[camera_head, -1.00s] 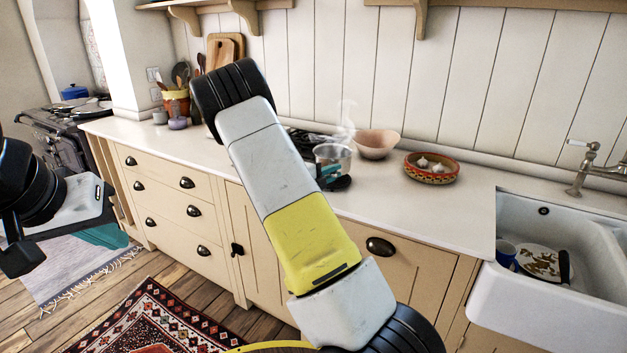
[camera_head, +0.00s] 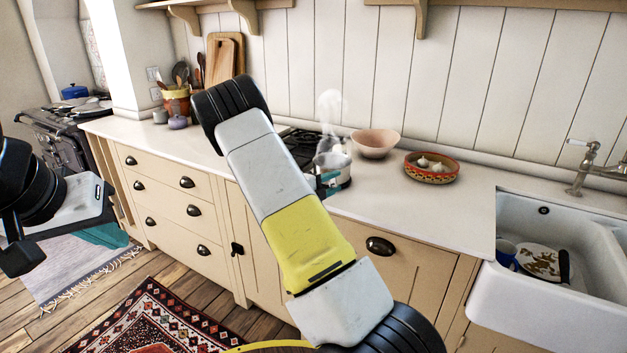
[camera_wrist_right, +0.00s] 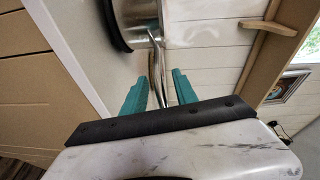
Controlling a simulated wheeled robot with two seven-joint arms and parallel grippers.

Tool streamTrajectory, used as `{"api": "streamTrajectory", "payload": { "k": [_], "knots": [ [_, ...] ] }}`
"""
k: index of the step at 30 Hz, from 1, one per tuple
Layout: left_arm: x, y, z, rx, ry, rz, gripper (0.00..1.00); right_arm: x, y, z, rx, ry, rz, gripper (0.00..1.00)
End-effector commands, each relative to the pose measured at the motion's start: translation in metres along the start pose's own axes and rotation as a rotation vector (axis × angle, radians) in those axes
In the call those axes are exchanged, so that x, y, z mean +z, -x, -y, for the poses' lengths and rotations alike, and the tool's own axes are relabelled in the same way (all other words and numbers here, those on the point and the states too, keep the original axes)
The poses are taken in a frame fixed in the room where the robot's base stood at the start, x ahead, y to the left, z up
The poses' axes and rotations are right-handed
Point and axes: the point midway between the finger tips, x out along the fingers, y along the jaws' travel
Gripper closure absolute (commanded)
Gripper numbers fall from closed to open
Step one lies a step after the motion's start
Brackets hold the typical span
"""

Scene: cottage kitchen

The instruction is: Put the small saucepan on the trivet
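The small steel saucepan (camera_head: 334,160) stands on the counter right of the hob, steaming, partly hidden by my right arm. In the right wrist view the saucepan (camera_wrist_right: 143,14) is at the top, with a dark round edge (camera_wrist_right: 114,25) along its base. That looks like the trivet under it; its contact is hard to see. The saucepan's handle runs between the teal fingers of my right gripper (camera_wrist_right: 161,88), with narrow gaps visible beside it, so the fingers look open around it. My left gripper (camera_head: 105,237) is at the left over the floor, apart from everything; its fingers are mostly hidden.
A black hob (camera_head: 300,140) lies left of the saucepan. A pink bowl (camera_head: 376,144) and a patterned bowl with garlic (camera_head: 431,168) stand close to its right. A sink (camera_head: 550,290) with dishes is at the far right. The counter (camera_head: 430,210) in front is clear.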

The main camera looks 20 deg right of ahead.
Motion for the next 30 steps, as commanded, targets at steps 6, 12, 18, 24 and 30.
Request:
{"api": "streamTrajectory", "payload": {
  "k": [6,12,18,24,30],
  "knots": [
    [0.0,0.0,0.0,0.0,0.0,0.0,1.0,0.0,0.014,0.002,0.002,0.0,0.002,0.66],
    [0.0,0.0,0.0,0.0,0.0,0.0,1.0,0.001,0.057,0.003,0.001,0.0,0.004,0.66],
    [0.0,0.0,0.0,0.0,0.0,0.0,1.0,0.0,0.096,0.003,0.0,0.0,0.003,0.66],
    [0.0,0.0,0.0,0.0,0.0,0.0,1.0,-0.001,0.117,0.003,0.001,-0.003,-0.001,0.66],
    [0.0,0.0,0.0,0.0,0.0,0.0,1.0,-0.036,0.116,0.009,0.121,-0.246,-0.113,0.66]
  ]
}}
